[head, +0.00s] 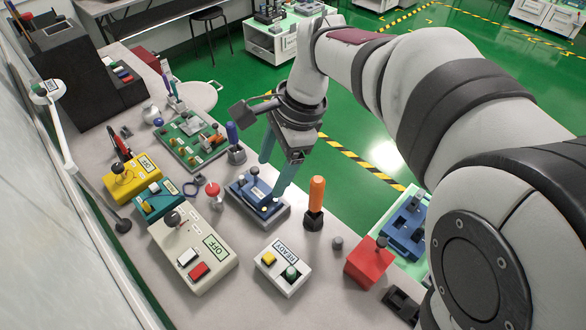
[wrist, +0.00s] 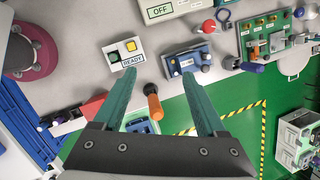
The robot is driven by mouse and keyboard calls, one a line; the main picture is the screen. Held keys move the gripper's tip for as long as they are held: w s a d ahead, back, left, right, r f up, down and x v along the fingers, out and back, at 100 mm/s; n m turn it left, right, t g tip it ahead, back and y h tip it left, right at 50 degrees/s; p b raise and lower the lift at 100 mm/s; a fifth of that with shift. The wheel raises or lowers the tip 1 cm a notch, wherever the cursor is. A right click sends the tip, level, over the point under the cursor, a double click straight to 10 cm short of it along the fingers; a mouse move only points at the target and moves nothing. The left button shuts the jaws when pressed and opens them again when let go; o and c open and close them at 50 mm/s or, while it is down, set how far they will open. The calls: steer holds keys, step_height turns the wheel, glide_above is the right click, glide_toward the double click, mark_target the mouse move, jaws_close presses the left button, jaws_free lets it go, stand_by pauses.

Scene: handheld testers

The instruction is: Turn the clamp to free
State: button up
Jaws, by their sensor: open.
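A blue fixture with dark knobs on a grey base (head: 242,184) stands mid-bench and looks like the clamp. It also shows in the wrist view (wrist: 184,63), right of centre. I cannot clearly read which way its lever is turned. My gripper (head: 270,181) has its two teal fingers spread apart and empty, pointing down at the fixture. In the head view the fingers overlap the fixture's far and right side, and I cannot tell whether they touch it. In the wrist view (wrist: 159,75) the right fingertip lies at the fixture's near edge.
A white READY box (head: 283,267) and an orange-handled tool (head: 316,194) stand close by. A red plunger (head: 213,189), a beige OFF box (head: 194,247), a yellow OFF box (head: 130,180) and a green board (head: 193,138) lie left. A red block (head: 367,262) stands right.

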steer(key=s+d+n, duration=0.2)
steer(key=s+d, duration=0.1)
steer(key=s, duration=0.2)
steer(key=n+t+h, duration=0.3)
steer(key=n+t, duration=0.1)
steer(key=n, duration=0.7)
glide_toward(212, 188)
steer(key=shift+t, duration=0.3)
steer(key=x, duration=0.8)
steer(key=shift+s+a+f, duration=0.1)
steer(key=shift+s+f, duration=0.1)
steer(key=shift+s, duration=0.05)
steer(key=shift+n, duration=0.3)
jaws_close()
